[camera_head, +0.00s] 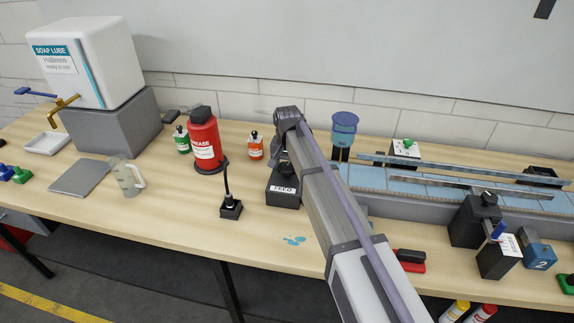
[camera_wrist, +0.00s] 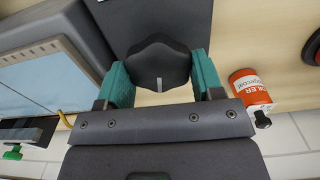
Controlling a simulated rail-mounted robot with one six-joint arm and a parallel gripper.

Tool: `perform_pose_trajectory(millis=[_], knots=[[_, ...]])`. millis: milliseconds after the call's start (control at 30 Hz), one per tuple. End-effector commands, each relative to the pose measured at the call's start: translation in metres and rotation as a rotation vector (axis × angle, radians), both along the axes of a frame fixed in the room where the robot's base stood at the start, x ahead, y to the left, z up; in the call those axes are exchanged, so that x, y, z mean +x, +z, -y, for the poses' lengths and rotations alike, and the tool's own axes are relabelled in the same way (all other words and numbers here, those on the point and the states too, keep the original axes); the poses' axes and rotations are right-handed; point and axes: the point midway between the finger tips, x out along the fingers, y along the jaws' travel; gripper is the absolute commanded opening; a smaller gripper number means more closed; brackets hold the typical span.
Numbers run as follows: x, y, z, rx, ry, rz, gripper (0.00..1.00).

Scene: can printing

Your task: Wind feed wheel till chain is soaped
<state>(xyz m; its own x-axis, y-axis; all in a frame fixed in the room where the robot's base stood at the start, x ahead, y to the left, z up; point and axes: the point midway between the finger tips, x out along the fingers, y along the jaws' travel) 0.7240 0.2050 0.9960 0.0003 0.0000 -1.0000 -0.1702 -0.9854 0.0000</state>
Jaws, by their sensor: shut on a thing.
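The feed wheel is a dark round knob with a white index mark (camera_wrist: 158,62) in the wrist view. My gripper (camera_wrist: 161,76) has its two teal fingers on either side of the knob and is shut on it. The chain conveyor (camera_head: 395,182) has pale blue plates and runs off to the right. I cannot tell whether soap lies on the chain.
A white SOAP LUBE tank (camera_head: 88,62) stands on a grey block at left, with a clear jug (camera_head: 127,178) in front. A red grease container (camera_head: 205,142) and an orange bottle (camera_head: 255,146) stand left of the FEED box. A black post (camera_head: 230,205) stands nearby.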

Motion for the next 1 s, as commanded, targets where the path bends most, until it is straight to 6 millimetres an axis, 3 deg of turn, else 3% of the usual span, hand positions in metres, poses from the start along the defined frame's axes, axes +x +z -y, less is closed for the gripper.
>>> perform_pose_trajectory(millis=[300, 867, 900, 1000], knots=[[-0.0007, -0.0003, 0.0007, 0.0, -0.143, -0.001, 0.37], [-0.0008, -0.0003, 0.0008, 0.0, -0.174, -0.001, 0.37], [-0.0008, -0.0003, 0.0008, 0.0, -0.174, -0.001, 0.64], [-0.0007, -0.0002, 0.0008, 0.0, -0.174, -0.001, 0.73]])
